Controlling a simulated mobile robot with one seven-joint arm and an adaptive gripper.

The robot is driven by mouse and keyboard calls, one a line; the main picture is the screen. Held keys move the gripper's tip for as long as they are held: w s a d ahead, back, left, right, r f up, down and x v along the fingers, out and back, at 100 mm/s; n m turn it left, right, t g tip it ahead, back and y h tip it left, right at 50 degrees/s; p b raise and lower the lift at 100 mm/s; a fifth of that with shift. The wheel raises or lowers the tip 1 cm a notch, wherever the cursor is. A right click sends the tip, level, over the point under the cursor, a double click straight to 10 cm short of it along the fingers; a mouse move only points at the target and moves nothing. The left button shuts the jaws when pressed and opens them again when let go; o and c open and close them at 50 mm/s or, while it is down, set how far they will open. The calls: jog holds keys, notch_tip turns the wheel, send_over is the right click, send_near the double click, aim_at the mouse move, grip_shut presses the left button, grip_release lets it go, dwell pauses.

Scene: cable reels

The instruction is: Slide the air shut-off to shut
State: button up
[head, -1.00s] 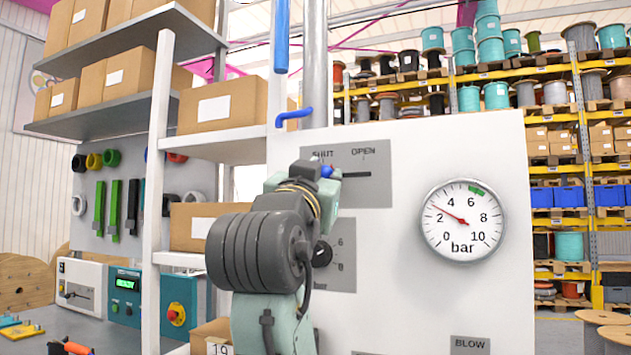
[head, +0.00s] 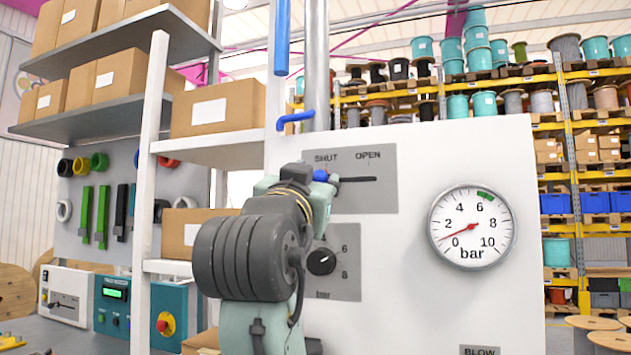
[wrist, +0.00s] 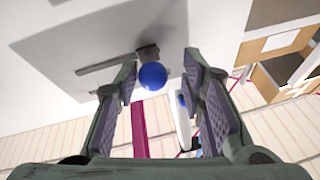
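The air shut-off is a round blue knob (wrist: 153,76) on a dark stem, in a slot on a grey plate (head: 383,152) marked SHUT and OPEN. In the head view the knob (head: 321,175) sits below the word SHUT, with the slot running right toward OPEN. In the wrist view the slot runs left from the stem. My gripper (wrist: 160,72) is open around the knob; its left finger is close to the knob, and there is a clear gap to the right finger. My arm hides part of the plate in the head view.
A pressure gauge (head: 472,227) on the white panel reads a little above 0 bar. A black dial (head: 321,262) sits below the slot. A blue pipe handle (head: 296,120) is above the plate. A shelf upright (head: 150,190) stands left of my arm.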

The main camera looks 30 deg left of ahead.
jog(key=shift+o, duration=0.2)
jog(key=shift+d, duration=0.1)
jog(key=v, duration=1.2)
jog(key=shift+f, duration=0.1)
